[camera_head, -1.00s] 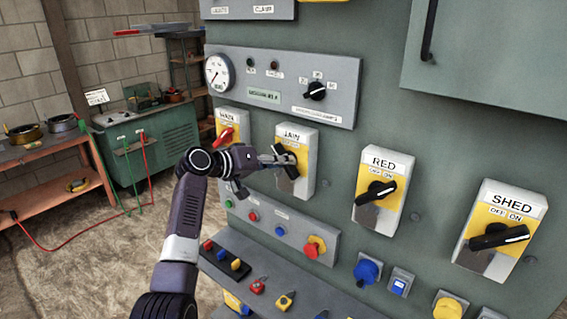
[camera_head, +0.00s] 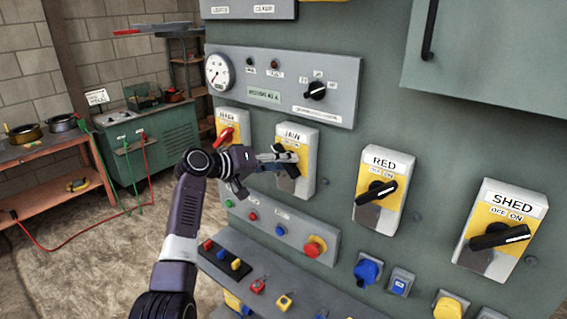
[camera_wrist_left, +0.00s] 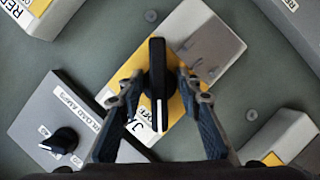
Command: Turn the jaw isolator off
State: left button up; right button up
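The jaw isolator (camera_head: 309,149) is a white and yellow box labelled JAW with a black rotary handle, on the green panel. The handle (camera_wrist_left: 157,85) stands upright in the left wrist view, with its white pointer mark at the lower end. My left gripper (camera_head: 283,158) is at this handle. In the left wrist view its two fingers (camera_wrist_left: 158,84) stand one on each side of the handle, with narrow gaps visible. Part of the JAW and OFF lettering is hidden behind the handle and a finger. My right gripper is not in view.
A main isolator (camera_head: 226,133) with a red handle is close on the left, beside my arm. RED (camera_head: 394,168) and SHED (camera_head: 514,207) isolators are to the right. A gauge panel (camera_head: 345,73) is above; buttons and an emergency stop (camera_head: 315,246) are below.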

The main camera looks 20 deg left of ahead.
pick_arm(q)
jog(key=v, duration=1.2)
dwell(0.3)
